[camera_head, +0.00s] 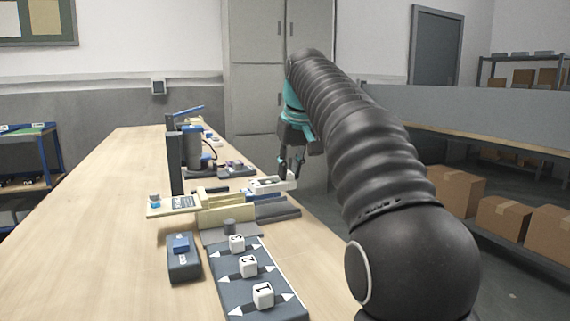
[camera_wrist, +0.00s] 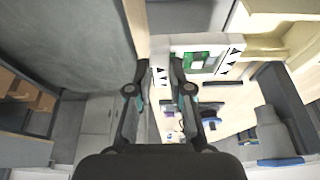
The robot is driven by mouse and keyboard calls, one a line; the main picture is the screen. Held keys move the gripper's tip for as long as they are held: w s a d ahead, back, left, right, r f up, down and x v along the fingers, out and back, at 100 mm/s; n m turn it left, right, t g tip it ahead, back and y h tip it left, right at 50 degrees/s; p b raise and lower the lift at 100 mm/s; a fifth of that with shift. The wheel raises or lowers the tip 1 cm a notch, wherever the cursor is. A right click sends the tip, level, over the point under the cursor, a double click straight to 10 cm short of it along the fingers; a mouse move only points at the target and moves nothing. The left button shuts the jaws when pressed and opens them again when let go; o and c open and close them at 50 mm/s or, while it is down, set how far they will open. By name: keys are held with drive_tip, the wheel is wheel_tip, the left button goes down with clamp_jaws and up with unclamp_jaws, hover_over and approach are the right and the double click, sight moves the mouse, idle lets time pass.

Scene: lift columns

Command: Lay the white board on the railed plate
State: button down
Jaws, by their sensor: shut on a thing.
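The white board (camera_head: 270,184) is a thin pale slab with dark arrow marks. In the wrist view, the white board (camera_wrist: 233,43) also shows a green patch with a grey part on it. The board is just behind a cream fixture with raised walls (camera_head: 226,216), which looks like the railed plate. Part of this fixture shows at the top right of the wrist view (camera_wrist: 262,22). I cannot tell the gap between board and fixture.
A dark panel (camera_head: 227,291) with sliding cubes numbered 1, 2 and 3 lies in front. A grey box with a blue switch (camera_head: 184,262) is beside it. A dark upright post (camera_head: 175,163) stands behind. The wooden tabletop (camera_head: 90,230) is clear on the left.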

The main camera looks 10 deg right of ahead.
sight(291, 181)
drive_tip(key=shift+a+f+b, duration=0.1)
drive_tip(key=shift+f+b, duration=1.3)
drive_tip(key=shift+f, duration=0.5)
drive_tip(key=shift+s, duration=0.25)
drive_tip(key=shift+f, duration=0.5)
idle(0.8)
drive_tip(key=c, duration=1)
unclamp_jaws()
drive_tip(key=shift+o, duration=0.3)
drive_tip(key=o, duration=0.4)
